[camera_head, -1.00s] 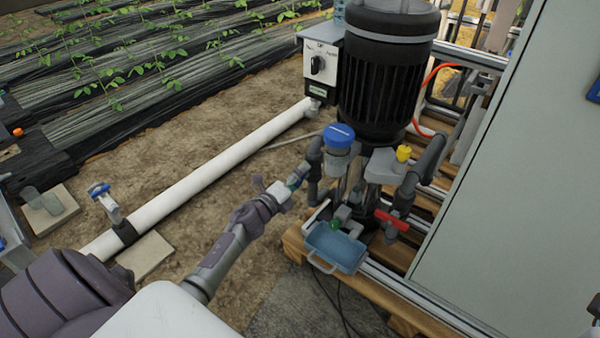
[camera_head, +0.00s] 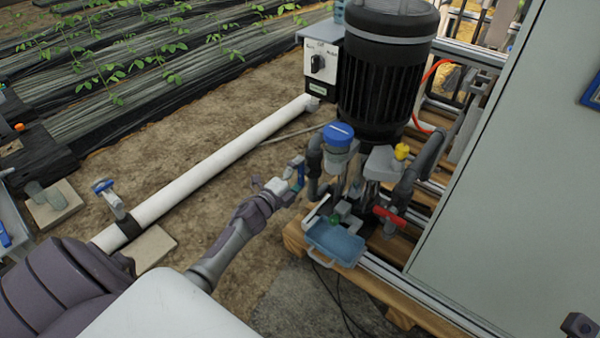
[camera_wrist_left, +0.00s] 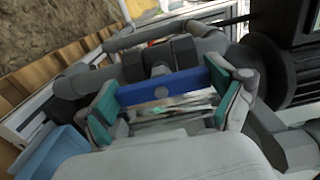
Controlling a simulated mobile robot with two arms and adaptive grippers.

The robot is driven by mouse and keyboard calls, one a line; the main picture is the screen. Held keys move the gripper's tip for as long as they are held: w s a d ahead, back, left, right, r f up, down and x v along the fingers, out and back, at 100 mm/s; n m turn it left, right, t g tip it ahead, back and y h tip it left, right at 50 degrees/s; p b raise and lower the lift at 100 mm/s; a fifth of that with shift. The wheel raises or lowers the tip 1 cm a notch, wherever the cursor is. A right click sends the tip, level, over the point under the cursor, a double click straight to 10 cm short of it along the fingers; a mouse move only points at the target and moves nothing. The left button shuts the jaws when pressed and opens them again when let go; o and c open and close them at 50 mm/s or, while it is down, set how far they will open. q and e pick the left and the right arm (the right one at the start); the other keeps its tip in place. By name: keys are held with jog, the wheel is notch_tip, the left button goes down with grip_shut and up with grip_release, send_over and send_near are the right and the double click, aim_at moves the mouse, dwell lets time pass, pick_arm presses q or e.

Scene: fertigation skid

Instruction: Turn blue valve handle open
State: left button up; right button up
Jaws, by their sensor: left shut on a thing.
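My left gripper (camera_head: 291,178) reaches in from the left to the pipework in front of the pump. In the left wrist view, my left gripper (camera_wrist_left: 163,103) is shut on the blue valve handle (camera_wrist_left: 165,92), a flat bar lying crosswise between the teal finger pads. In the head view, the held blue handle (camera_head: 300,177) shows only as a small blue patch at the fingertips. The valve body is mostly hidden by the gripper.
The black pump motor (camera_head: 385,75) stands behind the pipework. A blue-capped part (camera_head: 339,134), a red handle (camera_head: 390,217) and a blue tray (camera_head: 334,243) are close by on the right. Another blue-handled valve (camera_head: 104,190) is on the white pipe. A grey cabinet (camera_head: 500,190) fills the right.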

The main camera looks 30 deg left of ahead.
pick_arm(q)
jog(key=o, duration=0.8)
jog(key=shift+s, duration=0.15)
jog(key=s+a, duration=0.1)
jog(key=s, duration=1)
jog(key=shift+s, duration=0.4)
